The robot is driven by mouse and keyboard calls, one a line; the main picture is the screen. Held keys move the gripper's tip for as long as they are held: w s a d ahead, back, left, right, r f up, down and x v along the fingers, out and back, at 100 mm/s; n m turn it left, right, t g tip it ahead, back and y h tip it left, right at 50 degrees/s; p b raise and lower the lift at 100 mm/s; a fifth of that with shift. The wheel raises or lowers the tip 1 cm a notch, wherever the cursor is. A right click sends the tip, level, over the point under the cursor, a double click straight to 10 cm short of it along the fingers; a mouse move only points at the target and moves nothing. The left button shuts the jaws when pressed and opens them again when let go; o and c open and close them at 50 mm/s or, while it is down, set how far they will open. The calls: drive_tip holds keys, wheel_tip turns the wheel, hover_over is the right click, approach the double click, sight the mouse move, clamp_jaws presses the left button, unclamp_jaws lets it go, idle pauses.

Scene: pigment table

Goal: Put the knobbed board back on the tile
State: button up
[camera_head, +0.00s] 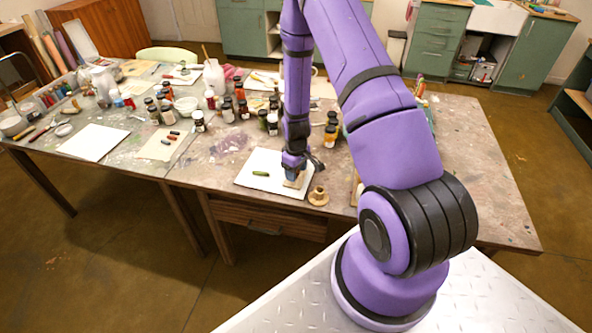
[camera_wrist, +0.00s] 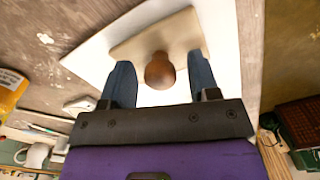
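The knobbed board is a flat beige board (camera_wrist: 130,46) with a round brown wooden knob (camera_wrist: 160,70) in the wrist view. It appears over the white tile (camera_wrist: 95,55), and in the head view the tile (camera_head: 250,180) lies near the table's front edge. In the head view the board (camera_head: 299,182) shows only in part beside my fingers. My gripper (camera_head: 293,180) is low over the tile's right part. In the wrist view its two blue fingers (camera_wrist: 160,80) are apart, one on each side of the knob, with gaps. Whether the board touches the tile is hidden.
A round wooden knobbed piece (camera_head: 318,197) stands just right of the tile. Dark jars (camera_head: 272,122) crowd behind. The table's right side (camera_head: 475,150) is clear.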

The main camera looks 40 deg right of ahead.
drive_tip(key=s+a+r+t, duration=0.1)
drive_tip(key=s+a+r, duration=0.15)
drive_tip(key=r, duration=0.95)
drive_tip(key=s+a+r+m+t, duration=0.1)
drive_tip(key=a+r, duration=0.2)
drive_tip(key=r, duration=0.9)
drive_tip(key=s+a+r, duration=0.2)
drive_tip(key=r, duration=1.1)
drive_tip(key=s+a+r+m+t, duration=0.1)
drive_tip(key=s+a+r, duration=0.2)
drive_tip(key=s+r, duration=0.3)
drive_tip(key=s+a+r+m+t, duration=0.1)
drive_tip(key=s+a+r+t, duration=0.1)
drive_tip(key=s+r, duration=0.5)
drive_tip(key=s+a, duration=0.1)
drive_tip(key=s, duration=0.4)
drive_tip(key=shift+s+a+r, duration=0.2)
drive_tip(key=shift+s+a, duration=0.15)
drive_tip(key=shift+s, duration=0.05)
